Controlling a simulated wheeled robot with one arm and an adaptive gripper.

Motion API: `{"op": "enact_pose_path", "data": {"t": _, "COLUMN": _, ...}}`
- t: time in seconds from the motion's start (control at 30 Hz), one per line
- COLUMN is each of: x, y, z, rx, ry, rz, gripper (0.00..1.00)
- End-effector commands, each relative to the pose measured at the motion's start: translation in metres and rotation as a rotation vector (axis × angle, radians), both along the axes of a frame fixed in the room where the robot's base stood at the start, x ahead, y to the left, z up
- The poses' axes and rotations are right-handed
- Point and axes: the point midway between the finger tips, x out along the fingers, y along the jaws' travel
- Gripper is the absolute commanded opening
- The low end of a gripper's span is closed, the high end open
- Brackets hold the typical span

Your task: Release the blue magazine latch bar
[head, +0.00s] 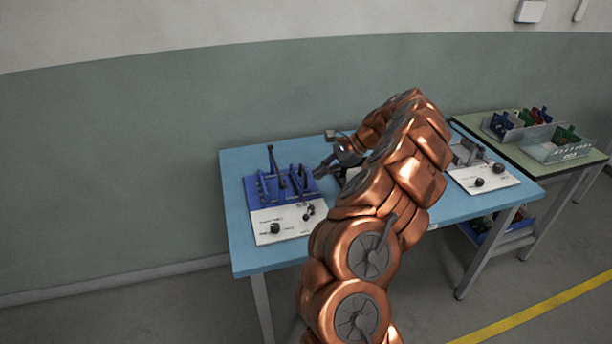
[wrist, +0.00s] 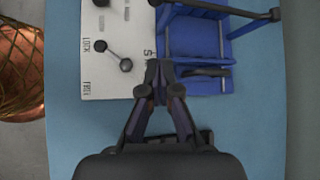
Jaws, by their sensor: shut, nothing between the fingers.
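The blue magazine (head: 267,187) sits on the left of the table, with dark upright bars on it; in the wrist view its blue base (wrist: 240,25) is at the top right. A dark bar (wrist: 205,72) lies along its near edge; I cannot tell if it is the latch bar. The white panel (wrist: 88,80) beside it is printed LOCK and FREE. A small lever with dark ball ends (wrist: 126,65) is on this panel. My gripper (wrist: 160,66) is shut and empty, its fingertips over the seam between panel and magazine. The fingers hide part of that edge.
The blue table (head: 240,262) has free room in front of and around the fixture. A second white panel with dark knobs (head: 487,180) stands on its right. A green-topped table (head: 520,137) with grey bins is further right. My arm hides the table's middle.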

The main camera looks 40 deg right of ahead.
Motion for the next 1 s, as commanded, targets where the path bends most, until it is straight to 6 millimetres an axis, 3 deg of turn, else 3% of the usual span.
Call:
{"op": "enact_pose_path", "data": {"t": 0.57, "x": 0.042, "y": 0.052, "z": -0.062, "rx": 0.003, "ry": 0.002, "rz": 0.005, "gripper": 0.00}}
{"op": "enact_pose_path", "data": {"t": 1.0, "x": 0.040, "y": 0.071, "z": -0.031, "rx": 0.001, "ry": 0.000, "rz": 0.003, "gripper": 0.00}}
